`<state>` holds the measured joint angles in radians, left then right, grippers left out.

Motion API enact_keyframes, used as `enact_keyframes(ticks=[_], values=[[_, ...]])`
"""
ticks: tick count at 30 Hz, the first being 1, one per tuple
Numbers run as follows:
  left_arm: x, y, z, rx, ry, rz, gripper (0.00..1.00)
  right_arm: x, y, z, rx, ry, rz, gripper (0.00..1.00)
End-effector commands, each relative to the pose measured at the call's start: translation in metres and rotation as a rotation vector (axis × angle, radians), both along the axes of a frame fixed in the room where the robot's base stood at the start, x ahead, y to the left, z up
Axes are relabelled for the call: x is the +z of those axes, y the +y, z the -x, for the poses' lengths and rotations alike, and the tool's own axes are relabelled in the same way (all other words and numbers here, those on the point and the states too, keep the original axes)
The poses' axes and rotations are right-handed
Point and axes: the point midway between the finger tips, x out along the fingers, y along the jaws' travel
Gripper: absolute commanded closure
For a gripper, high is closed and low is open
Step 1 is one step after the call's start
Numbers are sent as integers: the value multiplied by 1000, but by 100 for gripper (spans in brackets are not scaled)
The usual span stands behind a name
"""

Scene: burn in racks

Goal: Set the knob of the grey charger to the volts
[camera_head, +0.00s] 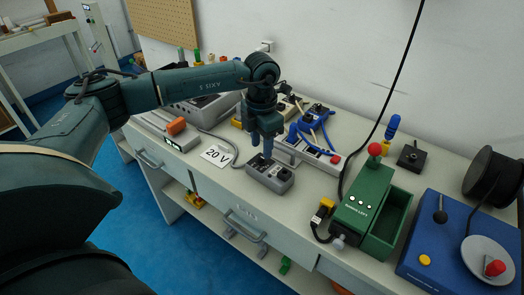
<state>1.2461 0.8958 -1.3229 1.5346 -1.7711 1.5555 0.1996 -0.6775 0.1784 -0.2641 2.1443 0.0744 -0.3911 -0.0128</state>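My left gripper (267,152) points straight down over a small grey box (268,183), which looks like the grey charger, near the front edge of the bench. Its fingertips are at the back left of the box's top, where they hide part of it. I cannot tell whether they touch a knob, or whether they are open or shut. A dark round part (283,175) shows on the right of the box's top; its setting is too small to read. A white card (216,155) reading "20 V" lies left of the box. My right gripper is not in view.
A green machine with an open bin (380,225) and a blue box (450,252) with a lever stand at the right. A power strip and blue cable (312,135) lie behind the grey box.

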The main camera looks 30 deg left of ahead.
Motion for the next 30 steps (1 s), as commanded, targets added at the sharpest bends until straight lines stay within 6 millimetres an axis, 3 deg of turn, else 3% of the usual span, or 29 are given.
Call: enact_keyframes(ticks=[6,18,30], values=[[-27,0,0,0,1,0,61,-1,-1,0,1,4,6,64],[-34,0,0,-1,-1,0,62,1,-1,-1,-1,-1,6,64],[-34,0,0,-1,-1,0,95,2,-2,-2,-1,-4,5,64]])
